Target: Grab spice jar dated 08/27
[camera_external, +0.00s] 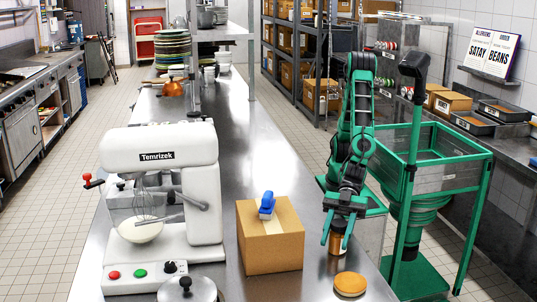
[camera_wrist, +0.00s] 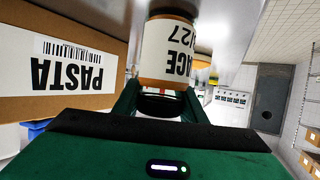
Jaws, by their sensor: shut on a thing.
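The spice jar (camera_external: 337,242) is a small brown jar standing at or just above the steel counter, right of the cardboard box. In the wrist view the jar (camera_wrist: 168,45) appears upside down with a white label; "ACE" and what looks like "/27" show, and the rest of the label is turned out of sight. My gripper (camera_external: 341,222) reaches down from above, its fingers on either side of the jar. In the wrist view my gripper (camera_wrist: 160,100) is shut on the jar. I cannot tell whether the jar is clear of the counter.
A cardboard box (camera_external: 270,238), labelled PASTA in the wrist view (camera_wrist: 60,75), stands close to the left with a blue tape dispenser (camera_external: 267,204) on top. An orange disc (camera_external: 350,284) lies in front. A white mixer (camera_external: 165,190) stands farther left. A green-framed stand (camera_external: 440,165) is at right.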

